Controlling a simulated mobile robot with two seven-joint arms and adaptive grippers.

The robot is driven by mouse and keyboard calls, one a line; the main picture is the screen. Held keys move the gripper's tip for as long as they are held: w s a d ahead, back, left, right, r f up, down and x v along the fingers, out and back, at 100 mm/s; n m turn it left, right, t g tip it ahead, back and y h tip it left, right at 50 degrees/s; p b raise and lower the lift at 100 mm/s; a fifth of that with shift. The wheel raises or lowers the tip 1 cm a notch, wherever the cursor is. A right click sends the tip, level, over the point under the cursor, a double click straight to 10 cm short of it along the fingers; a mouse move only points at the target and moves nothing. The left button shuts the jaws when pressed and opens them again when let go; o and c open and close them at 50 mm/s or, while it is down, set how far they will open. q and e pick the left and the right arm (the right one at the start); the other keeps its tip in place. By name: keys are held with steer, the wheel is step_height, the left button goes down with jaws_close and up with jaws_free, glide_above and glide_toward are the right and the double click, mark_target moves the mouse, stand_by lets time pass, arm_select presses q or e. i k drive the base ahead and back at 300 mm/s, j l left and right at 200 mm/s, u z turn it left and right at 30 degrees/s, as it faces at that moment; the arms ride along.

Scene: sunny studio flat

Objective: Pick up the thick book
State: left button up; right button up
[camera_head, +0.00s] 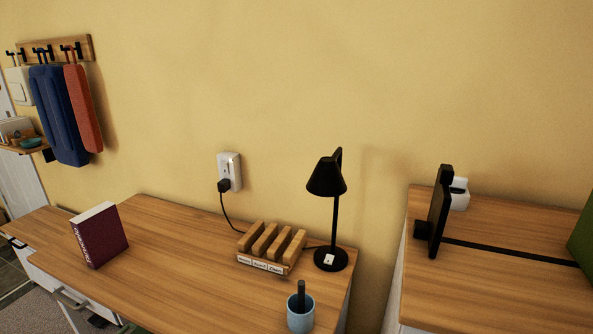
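A thick book (101,238) with a dark maroon cover and white page edges stands upright on the left part of the wooden desk (170,250). Pale lettering shows on the narrow face toward me. Nothing touches it. Neither of my grippers shows in the head view.
A wooden slotted holder (271,248) with small labels stands at the desk's back right, beside a black lamp (327,178). A blue cup (301,320) with a dark object in it stands near the right edge. A second wooden surface (500,294) lies further right. Desk around the book is clear.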

mark_target(99, 231)
steer(key=k+j+u, duration=0.1)
steer(key=u, duration=1)
steer(key=l+u, duration=0.25)
steer(key=i+j, duration=1.35)
steer(key=j, duration=0.25)
steer(key=i+j, duration=0.7)
steer(key=i+j+z, duration=0.2)
steer(key=j+z, duration=0.15)
steer(key=i+j+z, duration=0.15)
steer(key=j+z, duration=0.2)
